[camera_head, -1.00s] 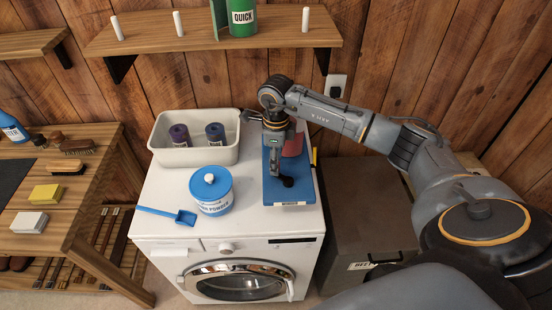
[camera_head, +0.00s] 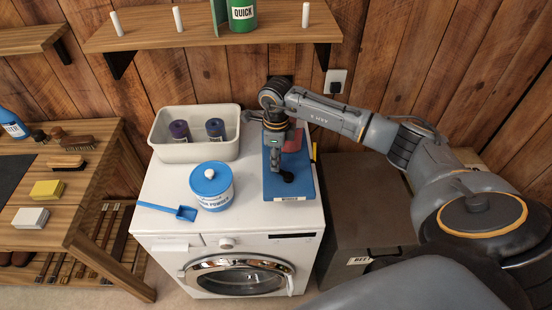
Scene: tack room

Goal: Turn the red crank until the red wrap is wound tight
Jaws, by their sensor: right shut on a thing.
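A blue winding stand (camera_head: 303,186) sits on the right part of the white washing machine's top. A red wrap (camera_head: 293,140) shows in part at the back of the stand, behind my right gripper. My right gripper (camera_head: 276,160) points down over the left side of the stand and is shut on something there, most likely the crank. The crank's red part cannot be made out; a dark knob (camera_head: 287,176) shows just below the fingers. How tight the wrap is cannot be told. My left gripper is not in view.
A cream tub (camera_head: 170,153) with two dark rolls stands at the back left of the washer (camera_head: 160,195). A blue-lidded powder tub (camera_head: 212,190) and a blue scoop (camera_head: 180,212) lie in front. A wooden bench (camera_head: 85,200) is left, a shelf (camera_head: 270,30) above.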

